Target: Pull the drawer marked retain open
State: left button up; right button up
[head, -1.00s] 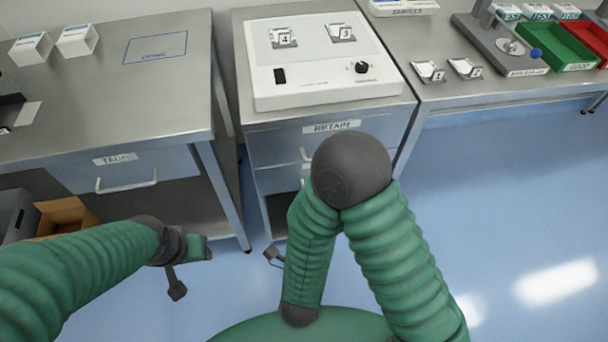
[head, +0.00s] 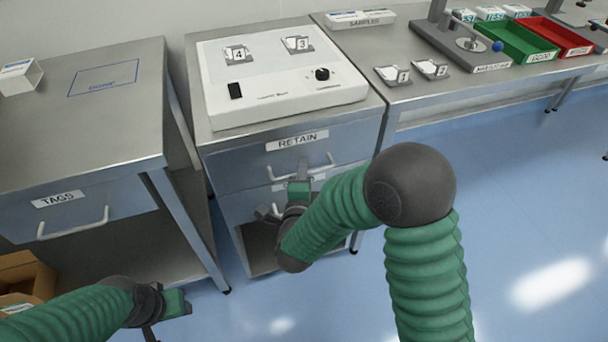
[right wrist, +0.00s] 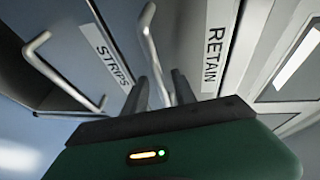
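The drawer marked RETAIN (head: 240,169) is shut under the white device on the middle bench. Its bar handle (head: 325,166) runs across the front below the label; it also shows in the right wrist view (right wrist: 148,35). My right gripper (head: 299,180) is at the handle, partly hidden by its own body. In the right wrist view its dark fingers (right wrist: 161,82) stand apart, with the handle bar running down between them; contact cannot be told. My left gripper (head: 186,302) is low at left, away from the drawers; its fingers are too small to judge.
A second drawer, marked STRIPS (right wrist: 106,52), lies directly below with its own handle (right wrist: 55,68). The TAGS drawer (head: 130,195) is shut in the left bench. A cardboard box (head: 30,272) is under that bench. The floor (head: 530,200) at right is clear.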

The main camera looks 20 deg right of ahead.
jog(key=shift+a, duration=0.15)
jog(key=shift+c, duration=0.3)
jog(key=shift+c, duration=1.2)
grip_shut()
jog(key=shift+f, duration=0.1)
